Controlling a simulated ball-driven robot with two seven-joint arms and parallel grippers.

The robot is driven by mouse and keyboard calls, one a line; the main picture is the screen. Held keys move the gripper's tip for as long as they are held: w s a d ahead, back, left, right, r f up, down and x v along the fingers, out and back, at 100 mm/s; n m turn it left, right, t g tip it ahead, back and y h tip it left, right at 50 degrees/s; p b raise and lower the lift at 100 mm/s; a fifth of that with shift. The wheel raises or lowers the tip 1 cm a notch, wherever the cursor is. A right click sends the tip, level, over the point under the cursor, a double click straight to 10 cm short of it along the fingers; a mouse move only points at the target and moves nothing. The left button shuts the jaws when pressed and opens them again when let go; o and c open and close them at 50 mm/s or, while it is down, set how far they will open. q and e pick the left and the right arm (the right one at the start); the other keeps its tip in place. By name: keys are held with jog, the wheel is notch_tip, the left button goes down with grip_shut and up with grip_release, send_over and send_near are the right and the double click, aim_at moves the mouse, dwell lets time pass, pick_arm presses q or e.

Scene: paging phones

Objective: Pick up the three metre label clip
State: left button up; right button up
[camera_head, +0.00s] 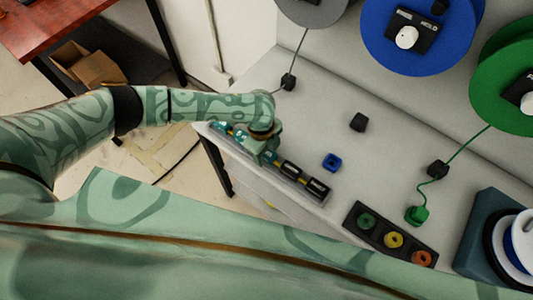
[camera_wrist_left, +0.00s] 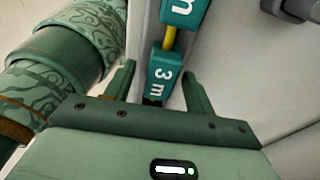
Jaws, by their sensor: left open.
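The three metre label clip (camera_wrist_left: 164,78) is a teal block with white "3 m" lettering. In the left wrist view it sits between the two fingers of my left gripper (camera_wrist_left: 160,76), which is open. The gap to each finger is small, and I cannot tell if either touches. In the head view my left gripper (camera_head: 264,150) is over the clip rack (camera_head: 302,196) at the table's front edge and hides part of it. My right gripper is not in view.
Another teal clip (camera_wrist_left: 181,11) is in line beyond, past a yellow piece. Black clips (camera_head: 289,168) sit further along the rack. A blue ring-like piece (camera_head: 332,162), a black block (camera_head: 358,122), a tray of coloured pieces (camera_head: 351,222) and cable reels (camera_head: 413,58) stand around.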

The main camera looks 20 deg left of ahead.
pick_arm(q)
jog(key=shift+f, duration=0.15)
jog(key=shift+c, duration=0.3)
jog(key=c, duration=1)
